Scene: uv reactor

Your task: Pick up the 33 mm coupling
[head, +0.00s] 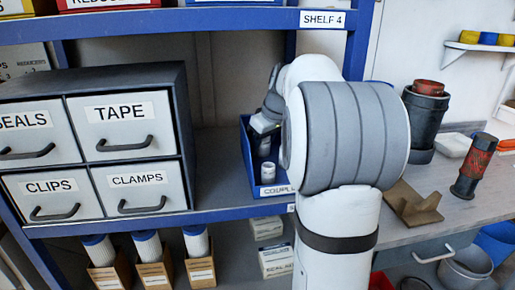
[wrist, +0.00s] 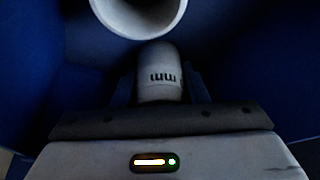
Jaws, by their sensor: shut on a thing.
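A white coupling (wrist: 160,72) with partly visible "mm" lettering sits between the two fingers of my gripper (wrist: 160,92) in the wrist view. My gripper is shut on it; its size number cannot be read. A larger white coupling (wrist: 176,22) with an open round end shows just beyond it, cut by the top edge. In the head view my gripper (head: 263,135) reaches down into a blue bin (head: 277,191) on the shelf, partly hidden by my arm. A white coupling (head: 267,173) stands upright near the bin's front.
A grey drawer cabinet (head: 181,100) stands left of the bin, with a strip of bare shelf (head: 217,165) between. An upper shelf beam (head: 180,22) runs above.

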